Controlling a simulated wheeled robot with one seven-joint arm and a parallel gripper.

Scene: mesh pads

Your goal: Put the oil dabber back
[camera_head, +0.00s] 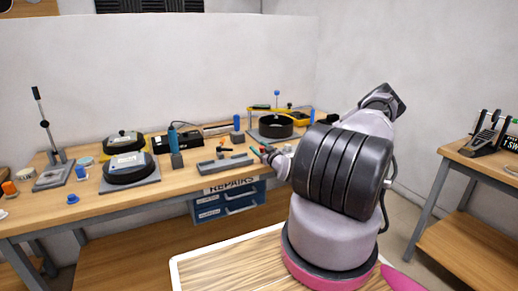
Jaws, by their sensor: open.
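My gripper (262,153) is small in the head view, reaching over the right half of the workbench (130,198) with its fingers pointing left. It appears open, with nothing visibly held. I cannot tell for sure which item is the oil dabber. Small dark items (225,150) lie on the bench just left of the fingers. A grey slotted tray (224,164) lies in front of them, near the bench's front edge.
Two round black devices (130,168) sit at the left, near a lever stand (47,130). A black round pan (276,126) stands behind the gripper. Blue drawers marked REPAIRS (226,205) hang under the bench. Another table (480,160) is at the right.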

